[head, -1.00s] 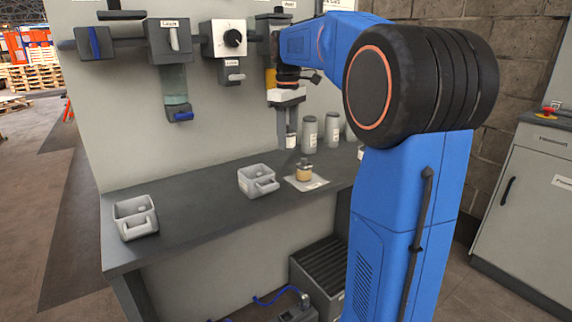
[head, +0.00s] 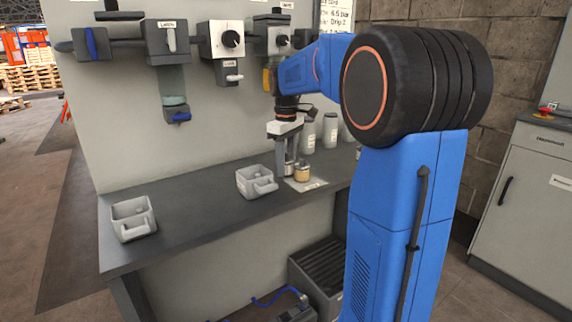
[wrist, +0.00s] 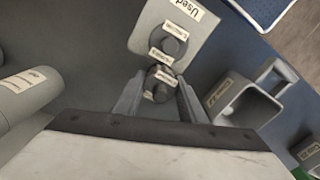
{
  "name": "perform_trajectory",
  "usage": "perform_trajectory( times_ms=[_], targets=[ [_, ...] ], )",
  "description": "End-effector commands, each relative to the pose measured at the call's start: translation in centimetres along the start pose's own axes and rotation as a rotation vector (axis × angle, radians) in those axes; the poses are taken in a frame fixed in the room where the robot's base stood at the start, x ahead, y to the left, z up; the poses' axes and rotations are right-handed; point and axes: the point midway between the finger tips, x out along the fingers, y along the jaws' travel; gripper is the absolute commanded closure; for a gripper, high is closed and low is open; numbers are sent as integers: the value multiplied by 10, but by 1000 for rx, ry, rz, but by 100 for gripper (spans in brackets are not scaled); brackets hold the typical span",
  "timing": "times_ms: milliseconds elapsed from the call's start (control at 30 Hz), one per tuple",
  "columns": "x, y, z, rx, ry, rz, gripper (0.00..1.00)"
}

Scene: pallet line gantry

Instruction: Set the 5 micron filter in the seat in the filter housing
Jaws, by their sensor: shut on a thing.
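My gripper (head: 290,163) is low over the bench, fingers pointing down. In the wrist view its fingers (wrist: 158,100) are shut on a small dark cylindrical filter (wrist: 158,84) with pale labels too small to read. In the head view the held filter (head: 288,170) is low between the fingertips, close to the mat; I cannot tell whether it touches the bench. A tan filter (head: 302,173) stands on a pale mat (head: 317,184), marked "Used" in the wrist view (wrist: 208,24), just beside the held one. On the panel hangs a grey unit with a clear bowl (head: 173,85), possibly the filter housing; no seat shows.
A grey bin (head: 247,189) is left of the gripper, and another bin (head: 131,229) is at the bench's left end. Several grey canisters (head: 330,130) stand behind and right. A knob unit (head: 222,40) is on the panel. The bench between the bins is clear.

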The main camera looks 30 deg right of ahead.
Motion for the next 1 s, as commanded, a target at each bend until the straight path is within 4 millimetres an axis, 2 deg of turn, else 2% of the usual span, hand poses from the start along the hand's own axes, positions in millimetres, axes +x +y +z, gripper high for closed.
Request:
perform_trajectory(
  times_ms=[133,167,233,533,667,767,1000],
  targets=[
    [2,0,0,0,0,0,90],
    [3,0,0,0,0,0,61],
    [2,0,0,0,0,0,45],
    [2,0,0,0,0,0,45],
    [-6,0,0,0,1,1,45],
    [-18,0,0,0,2,2,45],
    [-65,0,-1,0,2,2,45]
  ],
)
